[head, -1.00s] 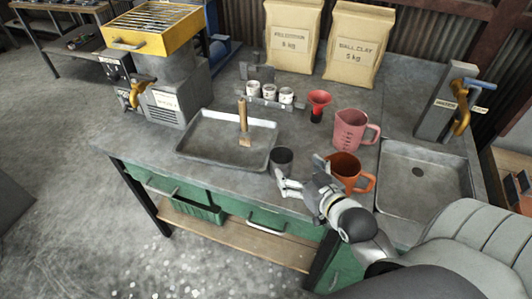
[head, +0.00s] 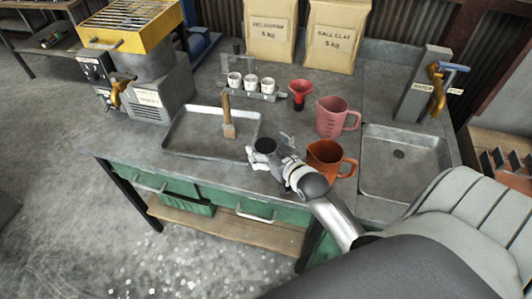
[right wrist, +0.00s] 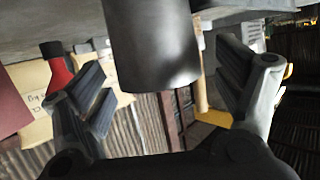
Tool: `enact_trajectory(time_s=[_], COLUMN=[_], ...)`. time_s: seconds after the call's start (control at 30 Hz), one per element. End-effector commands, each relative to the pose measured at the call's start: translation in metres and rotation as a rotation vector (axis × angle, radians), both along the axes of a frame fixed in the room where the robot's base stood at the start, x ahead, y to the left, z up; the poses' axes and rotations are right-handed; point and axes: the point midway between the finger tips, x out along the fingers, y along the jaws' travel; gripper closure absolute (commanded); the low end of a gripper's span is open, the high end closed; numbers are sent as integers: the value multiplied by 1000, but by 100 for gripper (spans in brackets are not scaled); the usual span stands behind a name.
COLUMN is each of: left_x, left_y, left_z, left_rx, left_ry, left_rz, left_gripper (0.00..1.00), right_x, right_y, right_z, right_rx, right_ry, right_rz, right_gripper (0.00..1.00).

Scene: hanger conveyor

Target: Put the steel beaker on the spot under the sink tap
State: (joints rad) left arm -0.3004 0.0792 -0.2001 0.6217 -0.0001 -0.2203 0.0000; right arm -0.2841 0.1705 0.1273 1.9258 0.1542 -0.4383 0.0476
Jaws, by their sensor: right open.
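The steel beaker (head: 265,146) is a small dark grey cup upright on the bench, just right of the metal tray's front right corner. My right gripper (head: 267,153) is around it, coming from the right. In the right wrist view the beaker (right wrist: 152,50) stands between the two spread fingers of the gripper (right wrist: 165,85), with a gap on both sides. The sink (head: 378,180) is a grey basin at the right of the bench. The tap (head: 438,90), brass with a blue handle, is on a grey post behind it. My left gripper is out of view.
An orange jug (head: 323,158) stands close to my right gripper, between beaker and sink. A pink jug (head: 330,117) and red funnel (head: 300,91) stand behind. The shallow tray (head: 178,146) holds a wooden-handled brush (head: 226,112). The sink basin is empty.

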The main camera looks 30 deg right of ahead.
Motion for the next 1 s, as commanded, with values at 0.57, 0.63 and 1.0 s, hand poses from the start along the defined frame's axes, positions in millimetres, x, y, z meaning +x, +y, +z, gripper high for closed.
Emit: enact_trajectory(time_s=[0.57,0.63,1.0], left_x=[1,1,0], left_y=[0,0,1], left_z=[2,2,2], left_rx=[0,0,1], left_ry=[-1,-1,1], left_rz=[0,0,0], left_gripper=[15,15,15], right_x=[11,11,11], right_y=[-1,-1,-1], right_z=[-4,-4,-4], right_rx=[0,0,0], right_ry=[0,0,-1], right_rz=[0,0,0], right_gripper=[32,41,69])
